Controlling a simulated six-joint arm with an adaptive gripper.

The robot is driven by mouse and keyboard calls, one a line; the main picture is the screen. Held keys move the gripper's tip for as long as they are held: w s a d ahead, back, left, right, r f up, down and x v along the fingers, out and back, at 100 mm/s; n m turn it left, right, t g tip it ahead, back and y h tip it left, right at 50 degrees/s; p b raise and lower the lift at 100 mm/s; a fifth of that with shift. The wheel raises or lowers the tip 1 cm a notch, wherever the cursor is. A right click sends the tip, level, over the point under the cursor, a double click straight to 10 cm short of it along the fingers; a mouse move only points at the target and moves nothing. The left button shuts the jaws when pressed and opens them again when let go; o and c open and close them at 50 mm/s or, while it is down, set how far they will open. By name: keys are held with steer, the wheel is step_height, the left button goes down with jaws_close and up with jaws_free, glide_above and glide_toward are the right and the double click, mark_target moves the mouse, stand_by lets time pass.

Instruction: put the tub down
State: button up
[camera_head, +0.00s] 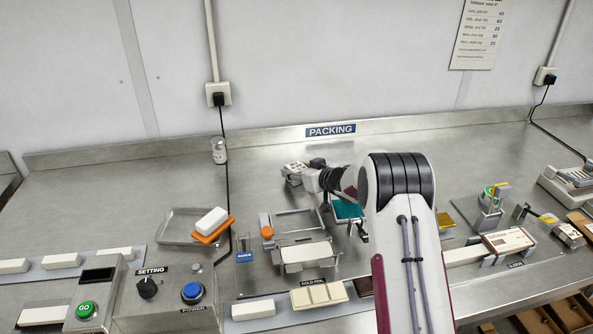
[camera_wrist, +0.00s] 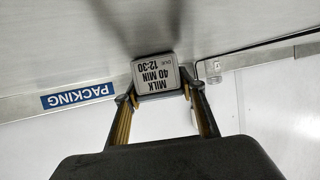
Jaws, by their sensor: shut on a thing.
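The tub is a small grey box whose face reads "MILK 40 MIN, DUE 12:30". In the wrist view the tub (camera_wrist: 155,72) sits between the two fingertips of my gripper (camera_wrist: 160,93), which is shut on it. In the head view the tub (camera_head: 293,171) shows at the left end of my gripper (camera_head: 308,173), over the back middle of the steel bench (camera_head: 130,190). My arm covers part of the bench to the right. I cannot tell whether the tub touches the bench.
The blue PACKING sign (camera_head: 331,130) is on the back ledge behind the tub. A small jar (camera_head: 219,151) stands to the left. A metal tray (camera_head: 176,226) with an orange piece (camera_head: 213,232) and white block is nearer left.

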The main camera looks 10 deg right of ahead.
steer(key=shift+f, duration=0.1)
steer(key=o, duration=1.2)
steer(key=shift+r, duration=0.2)
steer(key=shift+v, duration=6)
steer(key=shift+r, duration=0.1)
